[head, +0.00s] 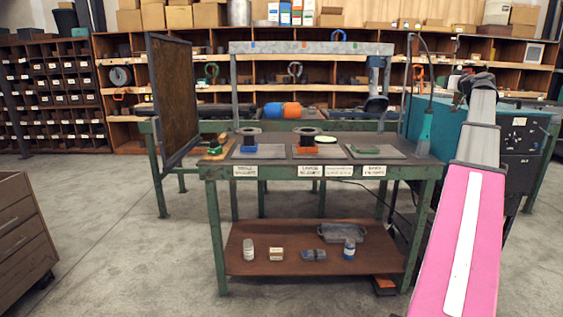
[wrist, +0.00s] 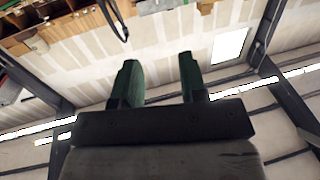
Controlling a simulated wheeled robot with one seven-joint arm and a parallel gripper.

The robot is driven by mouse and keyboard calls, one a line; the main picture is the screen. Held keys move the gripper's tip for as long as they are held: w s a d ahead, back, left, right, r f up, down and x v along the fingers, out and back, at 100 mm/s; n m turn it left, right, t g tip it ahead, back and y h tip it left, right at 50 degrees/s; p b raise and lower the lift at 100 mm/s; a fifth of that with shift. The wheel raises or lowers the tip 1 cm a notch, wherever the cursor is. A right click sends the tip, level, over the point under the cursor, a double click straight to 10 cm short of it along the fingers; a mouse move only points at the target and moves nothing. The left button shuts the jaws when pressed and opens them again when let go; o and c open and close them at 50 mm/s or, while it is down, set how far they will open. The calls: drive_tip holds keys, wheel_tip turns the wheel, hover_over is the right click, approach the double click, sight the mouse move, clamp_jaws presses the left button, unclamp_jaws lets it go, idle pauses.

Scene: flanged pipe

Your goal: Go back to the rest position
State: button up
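My gripper (wrist: 160,65) shows in the wrist view with its two green fingers apart and nothing between them. The wrist camera looks up toward the ceiling and the upper shelves. In the head view my pink and grey arm rises on the right, in front of the bench's right end; I cannot make out the fingers there. The green workbench (head: 408,171) stands ahead with a dark top. On it, one dark flanged part (head: 249,132) sits at the left pad and another (head: 307,132) at the middle pad.
A brown upright panel (head: 173,95) stands at the bench's left. A teal machine (head: 461,127) is at the right, partly behind my arm. The lower shelf (head: 295,265) holds small boxes, cans and a grey tray (head: 342,232). A drawer cabinet (head: 22,230) is at left. Floor between is clear.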

drive_tip(key=s+a+f+g, duration=0.1)
drive_tip(key=a+f+g, duration=0.2)
drive_tip(key=a+f, duration=0.9)
drive_tip(key=s+a+f+m+g+y, duration=0.1)
drive_tip(key=a+f+g, duration=0.2)
drive_tip(key=a+f, duration=0.8)
drive_tip(key=s+a+f+g, duration=0.25)
drive_tip(key=a+f, duration=0.35)
drive_tip(key=f, duration=1.2)
drive_tip(key=s+a+f+g+h, duration=0.1)
drive_tip(key=s+a+f+g, duration=0.2)
drive_tip(key=s+a+f, duration=0.3)
drive_tip(key=s+a+f+g+h, duration=0.2)
drive_tip(key=s+a+f, duration=0.3)
drive_tip(key=s+f, duration=0.6)
drive_tip(key=s+a+f+m+g+h, duration=0.1)
drive_tip(key=s+a+f+g, duration=0.3)
drive_tip(key=s+f, duration=0.5)
drive_tip(key=a, duration=0.2)
drive_tip(key=shift+a+f, duration=0.15)
drive_tip(key=shift+a, duration=0.2)
drive_tip(key=shift+s, duration=0.1)
drive_tip(key=shift+c, duration=0.3)
